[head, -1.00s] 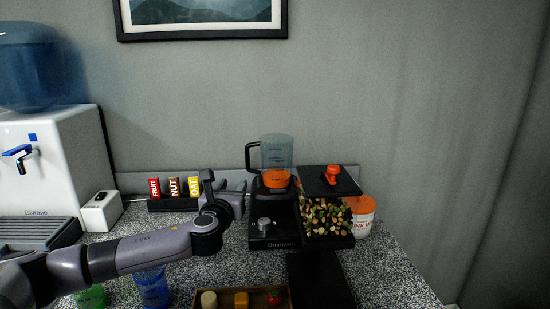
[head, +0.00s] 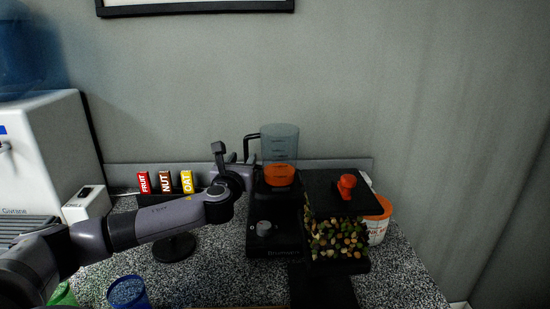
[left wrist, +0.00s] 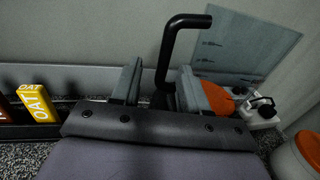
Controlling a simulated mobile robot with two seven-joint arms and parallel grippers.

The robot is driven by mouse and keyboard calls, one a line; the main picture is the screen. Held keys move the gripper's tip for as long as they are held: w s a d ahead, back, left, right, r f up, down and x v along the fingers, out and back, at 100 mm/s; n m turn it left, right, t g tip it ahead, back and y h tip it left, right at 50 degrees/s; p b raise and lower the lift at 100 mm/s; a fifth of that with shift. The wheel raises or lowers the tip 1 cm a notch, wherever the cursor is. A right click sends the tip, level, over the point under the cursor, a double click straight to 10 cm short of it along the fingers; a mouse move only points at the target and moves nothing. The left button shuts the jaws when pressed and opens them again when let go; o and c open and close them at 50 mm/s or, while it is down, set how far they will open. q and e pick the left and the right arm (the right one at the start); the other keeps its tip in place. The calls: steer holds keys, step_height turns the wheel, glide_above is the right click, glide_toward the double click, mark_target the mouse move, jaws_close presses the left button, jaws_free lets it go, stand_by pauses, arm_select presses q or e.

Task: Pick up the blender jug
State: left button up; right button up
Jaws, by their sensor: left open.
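The blender jug (head: 280,146) is clear, with orange contents low inside, and stands upright on its black blender base (head: 273,222). Its black handle (head: 247,146) points left. In the left wrist view the handle (left wrist: 167,45) rises between the two fingers of my left gripper (left wrist: 160,75), with gaps on both sides. The jug's clear wall (left wrist: 235,50) shows to the right. In the head view my left gripper (head: 231,152) is open, just left of the jug at handle height. My right gripper is not in view.
A black-topped container of mixed nuts (head: 338,238) with a red knob stands close right of the blender, a white tub with an orange rim (head: 378,225) behind it. FRUIT, NUT and OAT boxes (head: 165,182) stand left. A blue cup (head: 128,292) is at the front.

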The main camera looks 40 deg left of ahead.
mark_target(246, 157)
arm_select(q)
steer(key=x, duration=0.3)
steer(key=shift+w+p, duration=0.3)
steer(key=shift+x, duration=0.85)
jaws_close()
steer(key=shift+r, duration=0.1)
